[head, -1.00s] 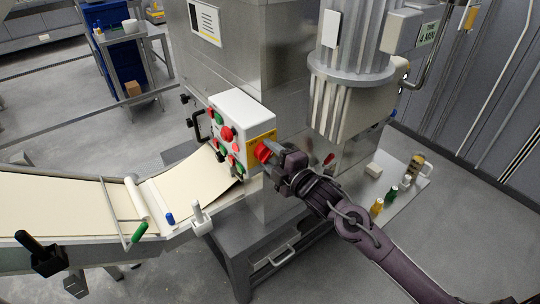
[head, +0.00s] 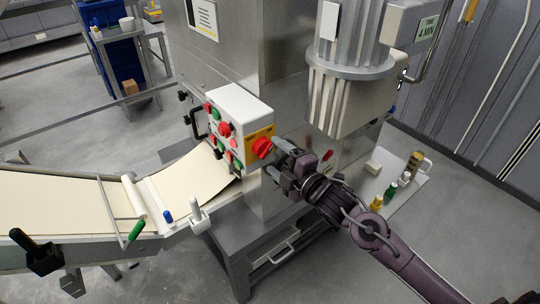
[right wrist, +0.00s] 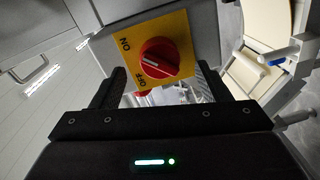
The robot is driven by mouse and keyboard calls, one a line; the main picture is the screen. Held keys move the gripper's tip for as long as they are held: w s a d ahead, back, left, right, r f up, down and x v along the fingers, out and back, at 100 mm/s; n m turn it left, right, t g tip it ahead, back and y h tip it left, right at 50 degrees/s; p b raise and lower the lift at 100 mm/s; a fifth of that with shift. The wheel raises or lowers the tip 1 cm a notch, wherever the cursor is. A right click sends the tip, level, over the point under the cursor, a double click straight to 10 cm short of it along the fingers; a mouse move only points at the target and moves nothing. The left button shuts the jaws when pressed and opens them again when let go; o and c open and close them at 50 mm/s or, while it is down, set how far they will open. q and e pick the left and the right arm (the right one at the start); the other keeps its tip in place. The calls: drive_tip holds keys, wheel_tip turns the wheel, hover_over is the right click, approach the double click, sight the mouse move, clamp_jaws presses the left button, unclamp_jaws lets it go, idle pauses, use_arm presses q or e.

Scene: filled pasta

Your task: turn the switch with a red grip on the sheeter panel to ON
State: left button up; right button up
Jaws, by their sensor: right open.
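The red grip (head: 261,147) of the switch sits on a yellow plate (head: 262,133) on the side of the white sheeter panel (head: 241,107). In the right wrist view the red grip (right wrist: 160,62) is on the yellow plate (right wrist: 182,34), marked ON at upper left and OFF at lower left. A short white mark on the grip lies toward its left side; which label it lines up with is hard to tell. My right gripper (head: 276,160) is open and empty, just right of the grip, with a small gap. My left gripper is not in view.
Red and green buttons (head: 225,129) cover the panel's front. The dough conveyor (head: 80,206) runs left below it. A steel column (head: 345,100) stands behind my right gripper. Small bottles (head: 390,190) stand on a plate at right. Grey floor is free at lower right.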

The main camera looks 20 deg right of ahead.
drive_tip(key=shift+b+v, duration=0.45)
drive_tip(key=shift+v, duration=1.6)
